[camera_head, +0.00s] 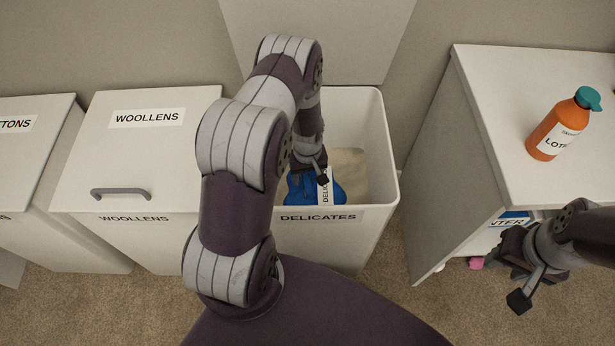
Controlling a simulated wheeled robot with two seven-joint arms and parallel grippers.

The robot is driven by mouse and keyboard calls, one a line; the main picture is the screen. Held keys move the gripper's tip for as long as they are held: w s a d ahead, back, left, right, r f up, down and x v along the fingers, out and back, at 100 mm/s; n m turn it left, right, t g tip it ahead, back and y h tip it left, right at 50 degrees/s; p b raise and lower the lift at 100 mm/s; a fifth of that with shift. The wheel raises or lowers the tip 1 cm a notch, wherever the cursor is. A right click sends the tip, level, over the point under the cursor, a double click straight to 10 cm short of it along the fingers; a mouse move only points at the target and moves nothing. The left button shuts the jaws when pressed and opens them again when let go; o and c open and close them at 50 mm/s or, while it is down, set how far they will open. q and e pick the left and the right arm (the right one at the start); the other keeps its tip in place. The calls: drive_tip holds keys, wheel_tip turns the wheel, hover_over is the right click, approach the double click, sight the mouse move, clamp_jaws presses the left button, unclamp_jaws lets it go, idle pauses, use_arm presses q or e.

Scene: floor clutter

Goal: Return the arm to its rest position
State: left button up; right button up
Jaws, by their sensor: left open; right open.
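My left arm reaches up from the bottom middle and bends down over the open bin labelled DELICATES (375,160). My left gripper (313,172) is inside the bin's mouth, directly over a blue item (325,193) with a white label reading "DELIC". The gripper is open; one dark fingertip shows and the other is mostly hidden. I cannot tell if it touches the blue item. My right gripper (510,277) is open and empty at the lower right, in front of the white cabinet (440,170).
The DELICATES lid (320,35) stands raised against the wall. A closed WOOLLENS bin (150,165) and another closed bin (30,170) stand left. An orange lotion bottle (558,130) with a teal cap is on the cabinet. A small pink thing (476,263) lies by the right gripper.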

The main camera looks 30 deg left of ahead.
use_arm(q)
wheel_tip(320, 180, up, 10)
drive_tip(key=p, duration=0.2)
drive_tip(key=shift+p, duration=0.3)
